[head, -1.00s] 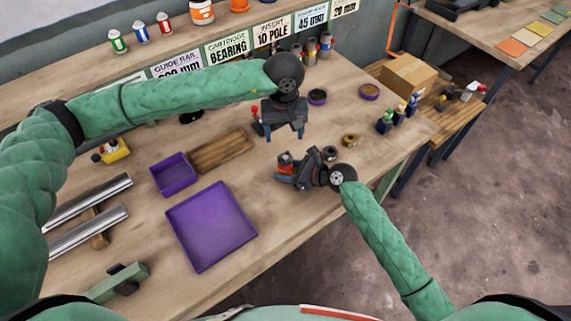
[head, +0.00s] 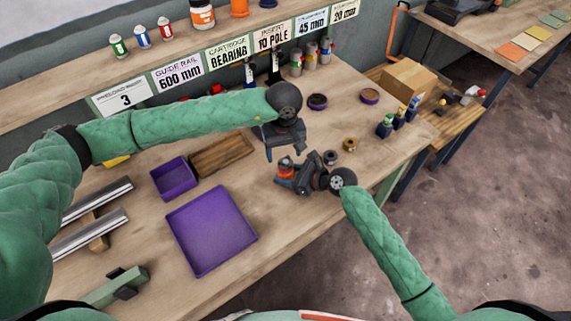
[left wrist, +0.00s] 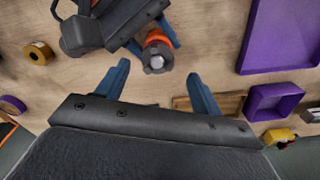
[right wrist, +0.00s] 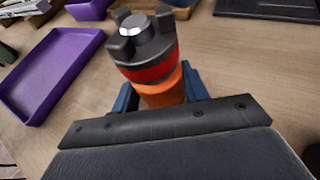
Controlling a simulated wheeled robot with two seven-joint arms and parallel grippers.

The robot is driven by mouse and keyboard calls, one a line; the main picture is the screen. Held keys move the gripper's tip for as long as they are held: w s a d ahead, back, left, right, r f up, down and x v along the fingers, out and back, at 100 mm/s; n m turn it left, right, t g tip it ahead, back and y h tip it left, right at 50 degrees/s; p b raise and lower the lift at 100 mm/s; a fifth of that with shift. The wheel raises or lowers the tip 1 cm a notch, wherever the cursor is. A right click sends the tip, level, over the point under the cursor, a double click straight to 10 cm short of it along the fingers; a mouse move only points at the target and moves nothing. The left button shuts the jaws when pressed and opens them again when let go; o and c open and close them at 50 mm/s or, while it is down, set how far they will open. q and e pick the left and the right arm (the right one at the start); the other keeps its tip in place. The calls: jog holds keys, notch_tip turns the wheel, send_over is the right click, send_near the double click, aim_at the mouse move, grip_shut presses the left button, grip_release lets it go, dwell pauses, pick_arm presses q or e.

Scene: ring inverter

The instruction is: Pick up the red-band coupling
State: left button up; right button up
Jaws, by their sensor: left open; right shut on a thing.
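The red-band coupling (right wrist: 152,72) has a dark pronged top with a bright metal centre, a red band and an orange lower part. My right gripper (right wrist: 158,98) is shut around the orange part and holds it roughly upright in the right wrist view. In the head view the coupling (head: 285,171) shows at the tips of my right gripper (head: 287,180), above the table. My left gripper (head: 285,153) is open and empty, close above and behind the coupling. In the left wrist view the coupling (left wrist: 158,54) lies just beyond the open left fingers, apart from them.
A large purple tray (head: 243,243) and a small purple tray (head: 189,181) stand to the left. Several round rings, such as the brass one (head: 349,144), lie right of the grippers. Bottles (head: 397,118) stand near the right edge.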

aim_at(285, 161)
pick_arm(q)
notch_tip(285, 161, down, 4)
jog(key=shift+w+d+f, duration=0.1)
jog(key=shift+d+f, duration=0.05)
jog(key=c, duration=1.2)
jog(key=shift+c, duration=0.2)
notch_tip(285, 161, up, 10)
pick_arm(e)
jog(key=o, duration=1.3)
